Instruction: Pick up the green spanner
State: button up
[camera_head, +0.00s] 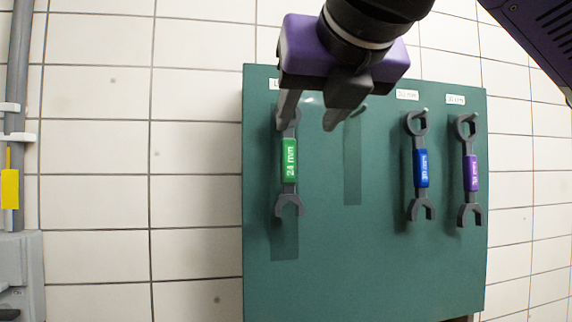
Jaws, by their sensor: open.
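The green spanner (289,160) hangs upright on the left side of a dark green board (370,270). Its green middle band reads "24 mm", and its open jaw end points down. Its top end is partly hidden by a finger of my gripper (309,112). My gripper comes in from the top of the view, purple and grey, with its two fingers spread apart. The left finger overlaps the spanner's top end in the picture; I cannot tell if they touch. The right finger lies over the board, to the right of the spanner. Nothing shows between the fingers.
A blue-banded spanner (420,168) and a purple-banded spanner (470,172) hang to the right on the same board. An empty peg place with a darker strip (352,165) lies between. White tiles (100,180) surround the board. A grey pipe (17,80) runs at far left.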

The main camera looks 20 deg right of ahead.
aim_at(290, 142)
jog(key=x, duration=0.2)
jog(key=p+x, duration=0.1)
jog(key=x, duration=0.4)
jog(key=shift+a+p, duration=0.35)
jog(key=shift+p, duration=0.05)
grip_shut()
